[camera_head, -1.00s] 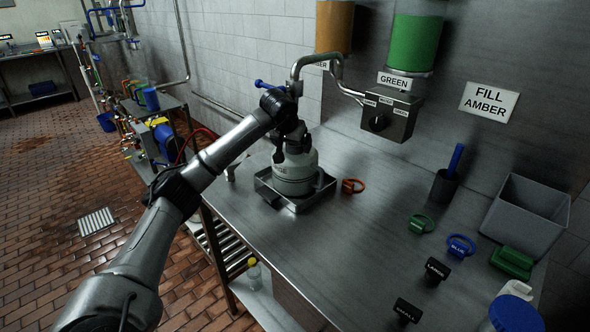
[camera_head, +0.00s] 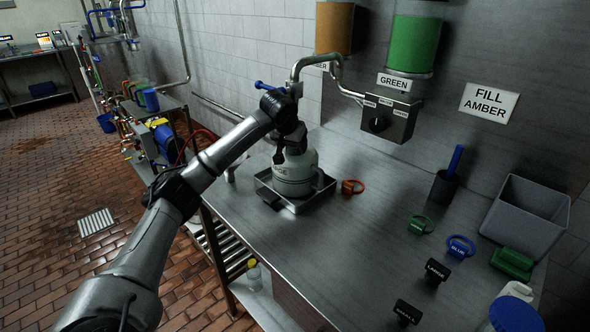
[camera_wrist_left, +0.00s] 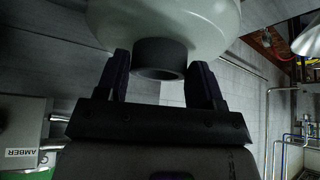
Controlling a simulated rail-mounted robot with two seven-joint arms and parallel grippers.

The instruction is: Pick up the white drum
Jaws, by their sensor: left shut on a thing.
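The white drum (camera_head: 296,175) stands upright in a shallow metal tray (camera_head: 297,210) on the steel counter, under the pipe spout. It has dark, partly hidden lettering on its side. My left gripper (camera_head: 287,142) is above it, at its top, shut on its dark neck. In the left wrist view the fingers (camera_wrist_left: 160,78) are on either side of the dark neck (camera_wrist_left: 160,56), with the pale drum body (camera_wrist_left: 165,20) beyond. I cannot tell whether the drum is clear of the tray. My right gripper is not in view.
An orange ring cap (camera_head: 352,187) lies right of the tray. Green (camera_head: 420,225) and blue (camera_head: 461,246) ring caps lie farther right, near a grey bin (camera_head: 525,213). The valve box (camera_head: 390,118) and spout pipe (camera_head: 318,58) are close above. The middle counter is clear.

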